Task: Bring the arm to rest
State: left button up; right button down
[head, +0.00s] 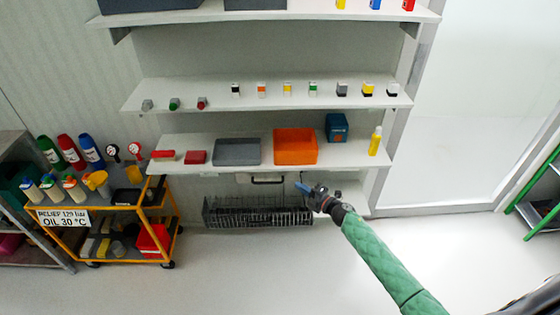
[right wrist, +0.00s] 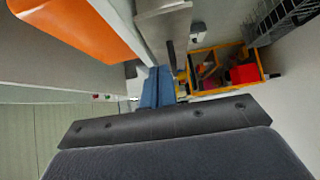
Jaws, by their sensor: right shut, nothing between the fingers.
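My right arm comes in from the lower right in a green padded sleeve in the head view. My right gripper (head: 304,188) is at its end, just below the lowest wall shelf (head: 225,167) and under the orange bin. It is shut and holds nothing. In the right wrist view its blue fingers (right wrist: 157,88) lie together, close to the shelf's edge. My left gripper is in neither view.
An orange bin (head: 295,147), a grey bin (head: 237,152) and a yellow bottle (head: 375,141) stand on that shelf. A wire basket (head: 257,216) is below. A yellow cart (head: 130,208) with bottles stands left. The floor (head: 270,270) in front is clear.

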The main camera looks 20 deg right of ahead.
jog(key=s+a+f+m+g+h, duration=0.35)
jog(key=s+m+h, duration=0.25)
jog(key=s+m, duration=0.4)
jog(key=s+a+f+m+g+h, duration=0.25)
jog(key=s+f+m+h, duration=0.25)
jog(key=s+m, duration=0.5)
jog(key=s+a+m+g+y, duration=0.1)
jog(key=s+a+g, duration=0.3)
jog(key=s, duration=0.8)
jog(key=s+a+g+y, duration=0.2)
jog(key=s+a+g, duration=0.2)
jog(key=s, duration=0.9)
jog(key=a, duration=0.2)
jog(key=shift+a+r+m, duration=0.35)
jog(key=shift+a+m, duration=0.05)
